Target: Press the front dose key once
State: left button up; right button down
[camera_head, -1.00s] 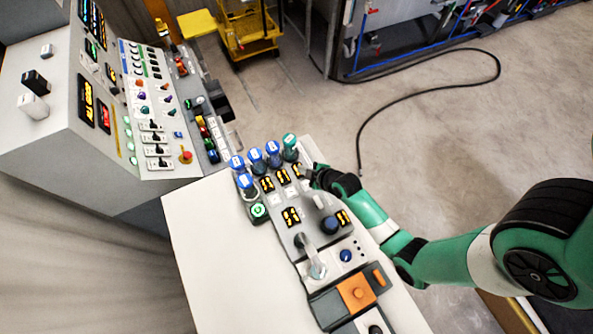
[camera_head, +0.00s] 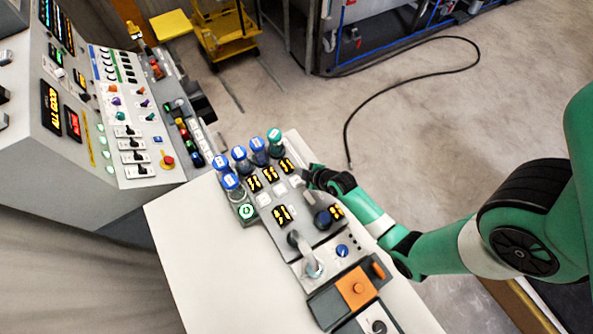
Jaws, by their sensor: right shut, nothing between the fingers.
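The dosing panel (camera_head: 318,240) lies on a white bench. Three small white keys sit in a row on it: the left one (camera_head: 263,199), the middle one (camera_head: 280,188) and the right one (camera_head: 296,181). Each is beside an amber display. I cannot read which is the front dose key. My right gripper (camera_head: 309,193) is shut and empty, low over the panel's right edge beside the right white key and behind a dark blue knob (camera_head: 322,219). Contact with any key cannot be made out. My left gripper is not in view.
Several blue-capped bottles (camera_head: 239,153) and a teal-capped one (camera_head: 274,136) line the panel's far side. A clear lever (camera_head: 312,262) and an orange block (camera_head: 355,287) stand nearer. A control console (camera_head: 125,130) is at left. The bench's left part (camera_head: 210,250) is bare.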

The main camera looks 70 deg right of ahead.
aim_at(299, 181)
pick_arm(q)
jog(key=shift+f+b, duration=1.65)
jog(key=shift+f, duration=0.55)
pick_arm(e)
jog(key=shift+f, duration=2.4)
jog(key=shift+f, duration=0.1)
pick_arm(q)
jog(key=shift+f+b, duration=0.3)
pick_arm(e)
jog(key=shift+f, duration=0.3)
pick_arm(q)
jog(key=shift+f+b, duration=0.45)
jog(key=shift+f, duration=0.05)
pick_arm(e)
jog(key=shift+f, duration=0.55)
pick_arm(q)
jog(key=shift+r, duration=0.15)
pick_arm(e)
jog(key=shift+r, duration=0.15)
pick_arm(q)
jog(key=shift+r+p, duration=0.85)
jog(key=shift+p, duration=0.1)
pick_arm(e)
jog(key=shift+r, duration=0.85)
notch_tip(299, 181, up, 5)
jog(key=p, duration=0.5)
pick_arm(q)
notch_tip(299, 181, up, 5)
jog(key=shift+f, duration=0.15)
